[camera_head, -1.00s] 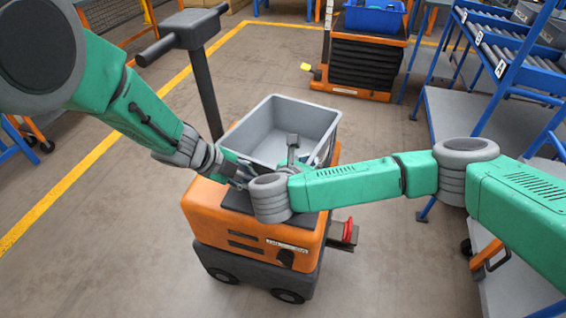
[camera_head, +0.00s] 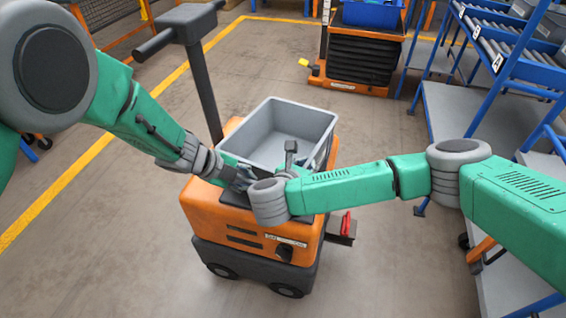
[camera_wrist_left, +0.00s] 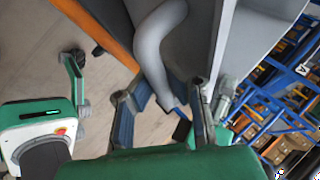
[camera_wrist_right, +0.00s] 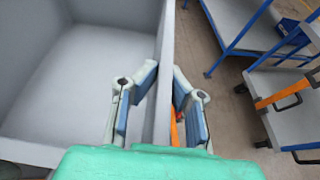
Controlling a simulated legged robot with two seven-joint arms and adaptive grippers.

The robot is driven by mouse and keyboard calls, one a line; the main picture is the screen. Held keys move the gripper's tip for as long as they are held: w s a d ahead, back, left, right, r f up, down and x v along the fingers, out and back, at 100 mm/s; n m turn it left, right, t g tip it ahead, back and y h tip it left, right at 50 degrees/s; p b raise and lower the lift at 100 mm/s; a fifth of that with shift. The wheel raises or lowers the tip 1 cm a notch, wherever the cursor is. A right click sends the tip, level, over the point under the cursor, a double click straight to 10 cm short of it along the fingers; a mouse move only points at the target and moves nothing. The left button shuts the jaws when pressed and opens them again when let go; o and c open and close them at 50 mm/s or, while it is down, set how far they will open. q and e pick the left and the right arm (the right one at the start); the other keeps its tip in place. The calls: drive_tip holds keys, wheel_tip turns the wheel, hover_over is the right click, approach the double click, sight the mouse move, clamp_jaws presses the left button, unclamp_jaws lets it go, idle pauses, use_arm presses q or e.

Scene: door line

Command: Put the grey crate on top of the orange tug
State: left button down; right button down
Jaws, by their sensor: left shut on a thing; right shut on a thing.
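The grey crate (camera_head: 289,112) is upright and empty over the top of the orange tug (camera_head: 228,205). Whether its base touches the tug is hidden behind my arms. My left gripper (camera_head: 243,180) is shut at the crate's near left corner; its hold is partly hidden. In the left wrist view, its fingers (camera_wrist_left: 170,95) are near the crate wall (camera_wrist_left: 224,45). The crate's bare inside floor (camera_wrist_right: 75,75) shows there.
The tug's dark handle post (camera_head: 203,85) rises just left of the crate. A blue roller rack (camera_head: 500,60) and grey shelves stand at the right. An orange lift cart (camera_head: 360,58) with a blue bin (camera_head: 373,14) stands behind.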

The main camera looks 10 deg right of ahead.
use_arm(q)
drive_tip(key=c, duration=1.7)
unclamp_jaws()
drive_tip(key=shift+a+f, duration=0.25)
drive_tip(key=shift+a, duration=0.05)
use_arm(e)
drive_tip(key=c, duration=1.7)
unclamp_jaws()
drive_tip(key=shift+w+d, duration=0.1)
drive_tip(key=shift+d, duration=0.25)
use_arm(q)
drive_tip(key=shift+d+r, duration=0.1)
drive_tip(key=shift+r, duration=0.05)
use_arm(e)
drive_tip(key=shift+a, duration=0.15)
use_arm(q)
drive_tip(key=shift+d, duration=0.1)
use_arm(e)
drive_tip(key=shift+a, duration=0.15)
use_arm(q)
drive_tip(key=o, duration=0.8)
drive_tip(key=v, duration=1.2)
